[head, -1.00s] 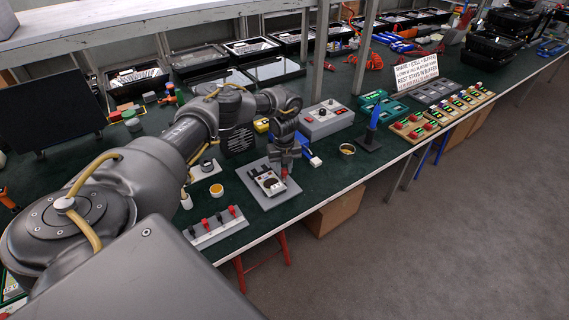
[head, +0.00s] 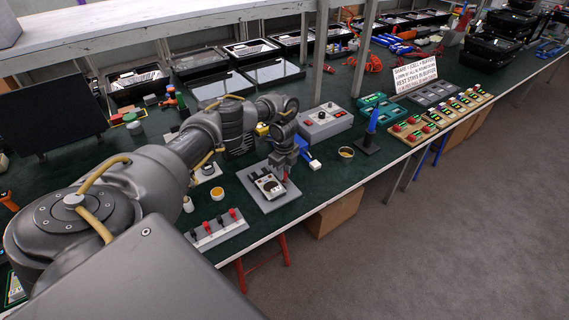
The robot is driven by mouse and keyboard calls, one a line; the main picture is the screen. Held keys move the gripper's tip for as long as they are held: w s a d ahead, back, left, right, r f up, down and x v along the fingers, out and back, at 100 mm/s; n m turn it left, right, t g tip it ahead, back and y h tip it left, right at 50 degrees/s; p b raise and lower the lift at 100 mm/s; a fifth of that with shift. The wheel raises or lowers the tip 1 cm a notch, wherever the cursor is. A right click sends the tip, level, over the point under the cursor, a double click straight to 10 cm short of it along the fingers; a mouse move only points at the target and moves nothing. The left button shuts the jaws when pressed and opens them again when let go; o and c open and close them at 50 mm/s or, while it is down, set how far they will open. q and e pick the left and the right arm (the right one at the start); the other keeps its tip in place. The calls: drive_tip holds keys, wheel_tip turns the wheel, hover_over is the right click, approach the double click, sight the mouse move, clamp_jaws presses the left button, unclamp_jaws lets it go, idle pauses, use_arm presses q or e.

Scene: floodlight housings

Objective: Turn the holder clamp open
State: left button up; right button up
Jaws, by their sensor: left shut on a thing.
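A grey holder plate (head: 265,203) lies on the green bench near its front edge. It bears a pale fixture (head: 268,186) with dark parts, and a small red part, likely the clamp handle (head: 285,176), at its right side. My left gripper (head: 281,174) points down over the fixture's right side, at the red part. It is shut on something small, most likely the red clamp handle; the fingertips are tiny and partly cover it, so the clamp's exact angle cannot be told. My right gripper is not in view.
A grey control box (head: 325,123) stands behind, and a blue tool in a black stand (head: 368,146) to the right.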

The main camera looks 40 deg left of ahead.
use_arm(q)
drive_tip(key=shift+a+r, duration=0.1)
drive_tip(key=shift+a, duration=0.1)
drive_tip(key=o, duration=0.9)
drive_tip(key=shift+o, duration=0.4)
drive_tip(key=shift+d, duration=0.1)
wheel_tip(320, 180, up, 5)
drive_tip(key=shift+r+b, duration=0.1)
drive_tip(key=shift+b, duration=0.25)
wheel_tip(320, 180, up, 6)
drive_tip(key=shift+f+p, duration=0.25)
drive_tip(key=shift+p, duration=0.55)
drive_tip(key=shift+f, duration=0.1)
